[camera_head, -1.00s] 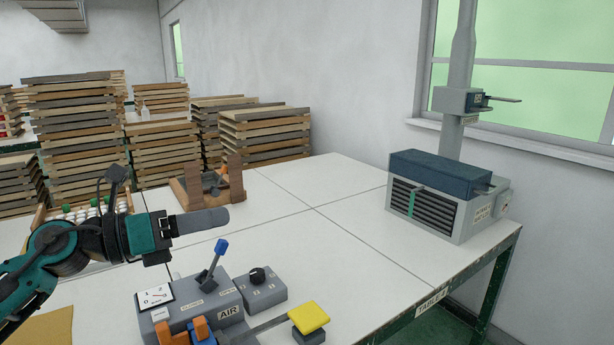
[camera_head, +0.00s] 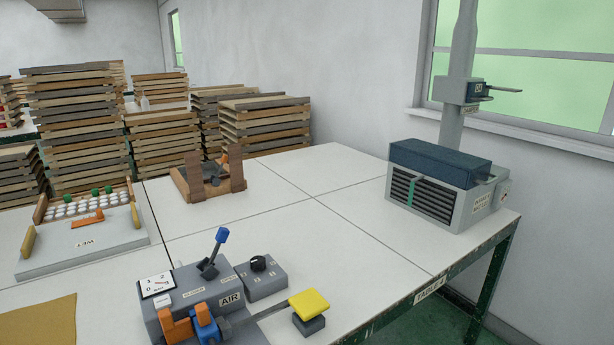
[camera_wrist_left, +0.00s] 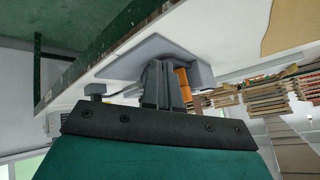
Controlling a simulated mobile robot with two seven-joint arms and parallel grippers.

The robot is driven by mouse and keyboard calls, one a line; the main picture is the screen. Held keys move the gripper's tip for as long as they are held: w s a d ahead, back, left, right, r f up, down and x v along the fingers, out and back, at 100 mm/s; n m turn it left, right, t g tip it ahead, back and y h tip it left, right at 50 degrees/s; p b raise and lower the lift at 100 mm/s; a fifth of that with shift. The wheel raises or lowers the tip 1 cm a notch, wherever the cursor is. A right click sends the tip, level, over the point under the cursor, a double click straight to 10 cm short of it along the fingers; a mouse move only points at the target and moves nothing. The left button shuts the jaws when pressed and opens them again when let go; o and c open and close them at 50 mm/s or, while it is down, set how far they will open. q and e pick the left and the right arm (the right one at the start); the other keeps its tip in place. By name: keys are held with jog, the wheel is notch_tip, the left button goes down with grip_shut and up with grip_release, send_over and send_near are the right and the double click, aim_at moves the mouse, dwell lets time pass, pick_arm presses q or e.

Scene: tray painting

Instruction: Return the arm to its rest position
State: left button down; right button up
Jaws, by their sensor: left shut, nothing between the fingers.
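My left gripper (camera_wrist_left: 164,84) shows in the left wrist view, with its grey fingers together and nothing between them. Its dark mounting plate and green body fill the lower part of that view. The arm is out of the head view. The grey air control box (camera_head: 190,295), with a blue lever, a gauge and orange and blue parts, stands on the table (camera_head: 350,270). The box (camera_wrist_left: 150,55) also shows behind the fingers in the tilted left wrist view; I cannot tell the gap between them. My right gripper is in neither view.
A yellow pedal (camera_head: 309,303) sits beside the box. A wooden stand (camera_head: 205,178) is farther back. A grey vented unit (camera_head: 440,195) stands at right. Tray stacks (camera_head: 265,128) rise behind.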

pick_arm(q)
jog(key=s+d+f+n+g+h, duration=0.15)
jog(key=s+f+g, duration=0.3)
jog(key=s, duration=0.65)
jog(key=w+d+f+t+h, duration=0.1)
jog(key=w+d+f+t, duration=0.2)
jog(key=w+f+t, duration=0.4)
jog(key=shift+w+d+f+h, duration=0.25)
jog(key=shift+w+f+h, duration=0.1)
jog(key=shift+w+f, duration=0.3)
